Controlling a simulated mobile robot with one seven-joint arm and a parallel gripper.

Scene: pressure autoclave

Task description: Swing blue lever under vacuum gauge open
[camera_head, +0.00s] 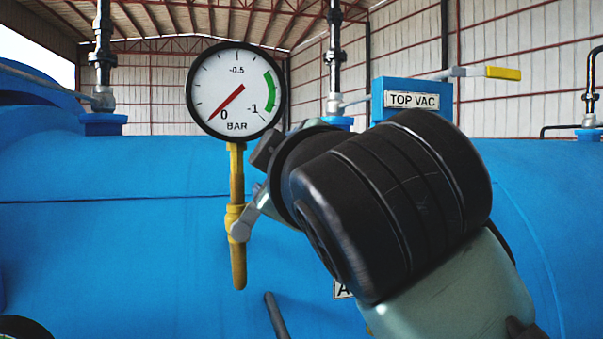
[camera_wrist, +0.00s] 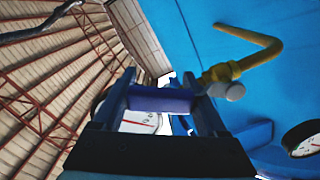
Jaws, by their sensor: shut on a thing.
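The vacuum gauge (camera_head: 235,90) has a round white face with a green band, and its red needle points near 0. Below it is a yellow pipe and valve (camera_head: 237,215) with a grey lever arm slanting up and right to my gripper (camera_head: 268,160). In the wrist view, the blue lever's purple-blue handle (camera_wrist: 160,101) lies between the two fingers of my gripper (camera_wrist: 166,95), which is shut on it. In the head view my wrist and gripper hide most of the handle. The yellow pipe (camera_wrist: 255,52) shows beyond the fingers in the wrist view.
The large blue autoclave body (camera_head: 120,240) fills the area behind the valve. A TOP VAC box (camera_head: 411,99) and a yellow-handled lever (camera_head: 503,73) stand at upper right. Another gauge (camera_wrist: 303,140) is at the right of the wrist view. Space left of the valve looks clear.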

